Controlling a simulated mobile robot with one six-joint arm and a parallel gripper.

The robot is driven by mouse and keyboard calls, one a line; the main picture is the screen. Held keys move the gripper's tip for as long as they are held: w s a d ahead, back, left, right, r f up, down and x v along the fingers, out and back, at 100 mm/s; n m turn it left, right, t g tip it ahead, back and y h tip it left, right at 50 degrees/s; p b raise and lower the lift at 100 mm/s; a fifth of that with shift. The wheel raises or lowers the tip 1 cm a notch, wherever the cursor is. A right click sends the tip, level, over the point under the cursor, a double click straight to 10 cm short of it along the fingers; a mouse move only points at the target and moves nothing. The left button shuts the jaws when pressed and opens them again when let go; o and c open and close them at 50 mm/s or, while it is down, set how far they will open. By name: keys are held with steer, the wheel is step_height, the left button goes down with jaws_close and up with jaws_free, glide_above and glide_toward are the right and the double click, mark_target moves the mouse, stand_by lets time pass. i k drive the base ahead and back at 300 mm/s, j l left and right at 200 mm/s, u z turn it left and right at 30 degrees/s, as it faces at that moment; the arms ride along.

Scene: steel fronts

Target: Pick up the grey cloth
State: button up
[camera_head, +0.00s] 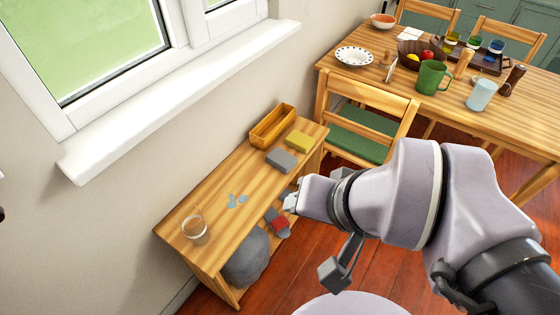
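A grey folded item (281,160), which looks like the grey cloth, lies flat on top of the low wooden bench (215,200) by the wall. A yellow block-like item (298,142) lies just behind it to the right. My gripper (289,201) reaches in from the right and shows at the bench's front edge, below the grey item in the picture and apart from it. Its fingers are small and partly hidden by my wrist, so I cannot tell whether they are open.
A wooden tray (272,127) stands behind the yellow item. Light blue pieces (237,201) and a glass (195,228) are on the bench. A grey rounded thing (246,258) and a red-and-grey item (278,222) are below. A chair (372,105) and laid table (435,99) stand right.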

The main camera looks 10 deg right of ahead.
mark_target(284, 161)
steer(key=i+l+u, duration=0.4)
steer(key=i+l, duration=0.7)
steer(key=l, duration=0.1)
